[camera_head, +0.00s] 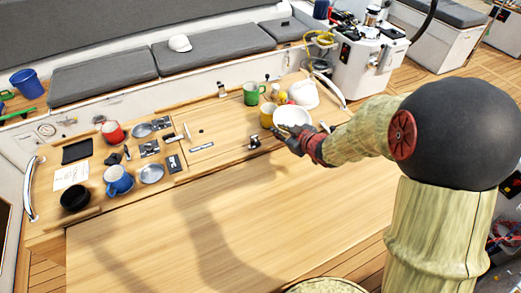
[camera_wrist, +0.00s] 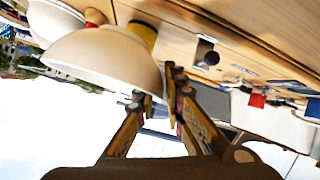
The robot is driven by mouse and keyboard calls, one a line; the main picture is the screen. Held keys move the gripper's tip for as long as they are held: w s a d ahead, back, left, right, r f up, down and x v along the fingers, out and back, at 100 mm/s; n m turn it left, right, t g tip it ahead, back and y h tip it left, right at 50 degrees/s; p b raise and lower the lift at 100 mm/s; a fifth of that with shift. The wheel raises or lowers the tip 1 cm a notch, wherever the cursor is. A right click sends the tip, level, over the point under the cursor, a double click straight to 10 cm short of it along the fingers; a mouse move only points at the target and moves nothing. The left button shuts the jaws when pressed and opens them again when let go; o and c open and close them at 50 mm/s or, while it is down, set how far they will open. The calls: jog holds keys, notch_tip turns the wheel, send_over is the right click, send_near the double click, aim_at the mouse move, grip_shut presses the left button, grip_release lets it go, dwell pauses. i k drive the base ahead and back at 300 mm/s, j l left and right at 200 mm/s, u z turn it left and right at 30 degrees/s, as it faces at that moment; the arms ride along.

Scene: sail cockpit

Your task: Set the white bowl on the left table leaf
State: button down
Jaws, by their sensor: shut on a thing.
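The white bowl (camera_head: 292,116) is at the right end of the table's middle section, beside a yellow mug (camera_head: 267,114). My gripper (camera_head: 297,136) reaches in from the right and is shut on the bowl's near rim. In the wrist view the white bowl (camera_wrist: 105,58) fills the upper left, and the fingers (camera_wrist: 157,92) meet at its rim. I cannot tell whether the bowl touches the table. A wide bare wooden leaf (camera_head: 200,230) lies along the near side of the table; a narrower leaf strip runs behind the middle section.
A green mug (camera_head: 250,94), small fruit-like items and a second white vessel (camera_head: 303,94) crowd close behind the bowl. Red mug (camera_head: 112,132), blue mug (camera_head: 118,180), black bowl (camera_head: 75,198) and metal dishes occupy the left end. The near leaf is clear.

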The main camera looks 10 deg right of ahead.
aim_at(351, 181)
jog(key=l+u, duration=0.2)
jog(key=l, duration=0.3)
jog(key=i+l+u, duration=0.1)
jog(key=l+u, duration=0.15)
jog(key=l, duration=0.25)
jog(key=l+u, duration=0.2)
jog(key=l, duration=0.3)
jog(key=l+u, duration=0.25)
jog(key=l, duration=0.25)
jog(key=k+l+u, duration=0.2)
jog(key=l, duration=0.3)
jog(key=l+u, duration=0.25)
jog(key=l, duration=0.25)
jog(key=k+l+u, duration=0.2)
jog(key=l, duration=0.2)
jog(key=k+l+u, duration=0.25)
jog(key=l, duration=0.2)
